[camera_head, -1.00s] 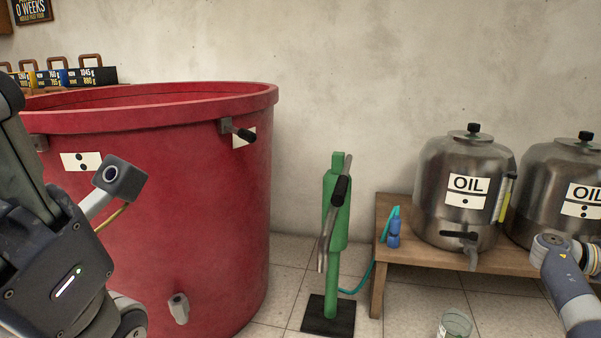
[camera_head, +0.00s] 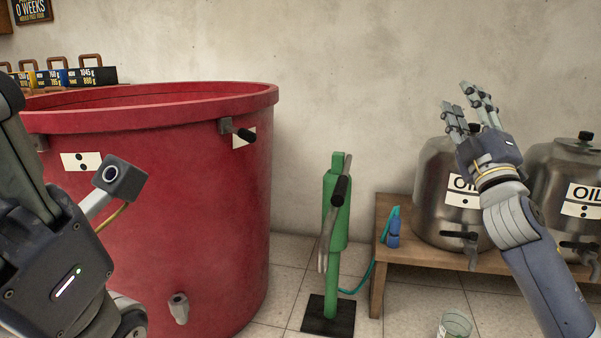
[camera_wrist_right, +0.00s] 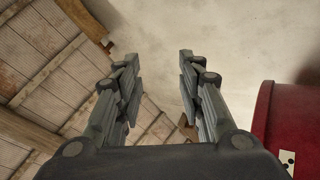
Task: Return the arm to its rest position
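My right gripper (camera_head: 468,108) is raised at the right in the head view, in front of the steel oil tanks, with its fingers pointing up. In the right wrist view its two fingers (camera_wrist_right: 158,75) stand apart with nothing between them, so it is open and empty. My left arm shows at the left edge of the head view, in front of the red vat. The fingertips of my left gripper are not clearly visible there.
A large red vat (camera_head: 215,200) fills the left. A green post (camera_head: 336,215) stands on the floor beside it. Two oil tanks (camera_head: 432,170) stand on a wooden bench (camera_head: 384,225). A glass container (camera_head: 454,325) is low in front. The wall space above is clear.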

